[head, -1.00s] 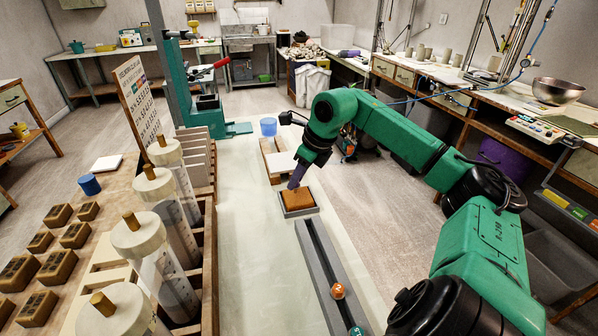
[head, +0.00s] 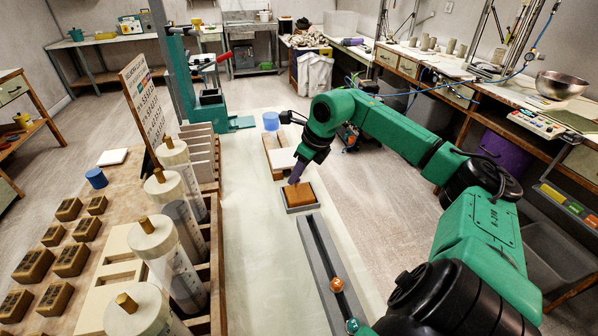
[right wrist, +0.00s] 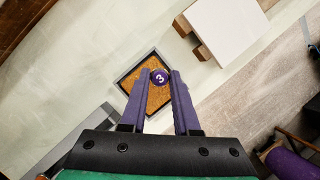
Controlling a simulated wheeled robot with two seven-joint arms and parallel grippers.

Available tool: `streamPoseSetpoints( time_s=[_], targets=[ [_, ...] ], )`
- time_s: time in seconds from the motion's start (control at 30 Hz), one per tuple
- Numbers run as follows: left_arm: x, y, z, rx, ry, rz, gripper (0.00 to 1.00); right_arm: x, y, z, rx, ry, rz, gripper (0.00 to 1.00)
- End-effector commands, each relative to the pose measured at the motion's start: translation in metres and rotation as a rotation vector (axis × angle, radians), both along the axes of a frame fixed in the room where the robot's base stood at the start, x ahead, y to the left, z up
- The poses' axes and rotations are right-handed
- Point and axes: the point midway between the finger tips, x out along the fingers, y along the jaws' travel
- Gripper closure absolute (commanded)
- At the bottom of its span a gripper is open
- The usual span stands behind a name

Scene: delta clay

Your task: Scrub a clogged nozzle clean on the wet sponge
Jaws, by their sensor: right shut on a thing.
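The sponge (head: 301,195) is an orange-brown block in a dark grey tray (head: 302,209) on the pale table. My right gripper (right wrist: 160,74), with purple fingers, is shut on a nozzle. The nozzle's round purple end, marked 3 (right wrist: 160,77), shows between the fingertips in the right wrist view, over the upper part of the sponge. In the head view, the fingers (head: 298,171) point down at the sponge's far left part. The nozzle's lower end is hidden, so I cannot tell whether it touches the sponge. My left gripper is out of view.
A white slab on wood (head: 283,158) and a blue cup (head: 271,121) stand behind. Tall clear cylinders (head: 172,250) line the left. The table's middle strip is clear.

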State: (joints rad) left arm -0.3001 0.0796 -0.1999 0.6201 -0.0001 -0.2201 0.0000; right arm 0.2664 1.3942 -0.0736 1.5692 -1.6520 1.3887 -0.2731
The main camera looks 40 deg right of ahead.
Motion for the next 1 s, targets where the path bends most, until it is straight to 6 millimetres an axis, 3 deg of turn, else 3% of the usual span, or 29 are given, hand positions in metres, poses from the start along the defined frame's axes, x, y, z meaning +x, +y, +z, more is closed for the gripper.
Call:
streamPoseSetpoints(
  time_s=[0.6,1.0],
  targets=[
    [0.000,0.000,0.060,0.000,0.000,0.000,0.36,0.000,0.000,0.069,-0.001,-0.004,-0.001,1.00],
    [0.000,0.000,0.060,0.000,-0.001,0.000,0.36,0.000,0.000,0.068,0.000,-0.004,0.000,1.00]
  ],
)
